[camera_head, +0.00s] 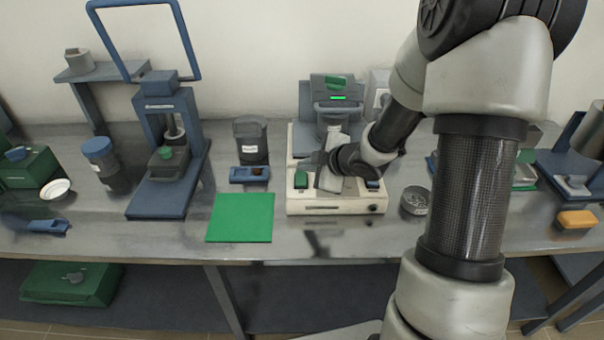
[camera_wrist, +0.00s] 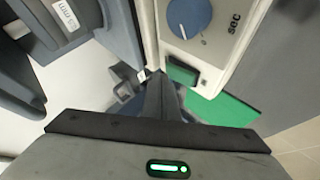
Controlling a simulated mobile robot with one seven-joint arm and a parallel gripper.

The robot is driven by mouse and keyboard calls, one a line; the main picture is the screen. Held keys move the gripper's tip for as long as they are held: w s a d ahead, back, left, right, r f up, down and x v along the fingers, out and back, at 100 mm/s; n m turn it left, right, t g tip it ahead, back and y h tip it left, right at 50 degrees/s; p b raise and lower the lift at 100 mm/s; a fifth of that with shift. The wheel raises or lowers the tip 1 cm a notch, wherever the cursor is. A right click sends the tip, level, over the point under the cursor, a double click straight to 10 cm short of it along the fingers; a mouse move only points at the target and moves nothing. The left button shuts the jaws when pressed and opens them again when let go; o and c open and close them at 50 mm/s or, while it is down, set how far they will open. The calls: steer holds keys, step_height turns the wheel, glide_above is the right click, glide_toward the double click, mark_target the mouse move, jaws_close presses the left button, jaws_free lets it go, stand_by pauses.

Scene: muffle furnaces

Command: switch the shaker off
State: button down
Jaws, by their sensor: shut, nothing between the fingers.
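The shaker (camera_head: 330,206) is a pale box on the bench with a green switch (camera_head: 301,180) at its front left and a dark knob (camera_head: 373,184) at its right. A green-lit display shows on the unit behind. The wrist view shows the blue dial (camera_wrist: 188,14) marked "sec" and the green switch (camera_wrist: 182,72). My gripper (camera_head: 308,163) is over the front of the shaker, beside the green switch. Its dark fingers (camera_wrist: 160,88) are shut and empty, close to the switch in the wrist view. I cannot tell whether they touch it. My arm hides part of the shaker.
A green mat (camera_head: 240,217) lies left of the shaker, with a dark jar (camera_head: 251,138) and a small blue tray (camera_head: 249,175) behind it. A round metal dish (camera_head: 415,200) stands close at the right. A blue press (camera_head: 165,195) is farther left.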

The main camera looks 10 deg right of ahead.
mark_target(305, 179)
steer(key=shift+f+b, duration=0.3)
steer(key=shift+f, duration=0.05)
stand_by(0.6)
steer(key=shift+r, duration=0.15)
steer(key=shift+r+p, duration=0.7)
steer(key=shift+p, duration=0.05)
steer(key=r+p, duration=0.4)
steer(key=r, duration=0.1)
steer(key=shift+s+a, duration=0.1)
steer(key=shift+s, duration=0.3)
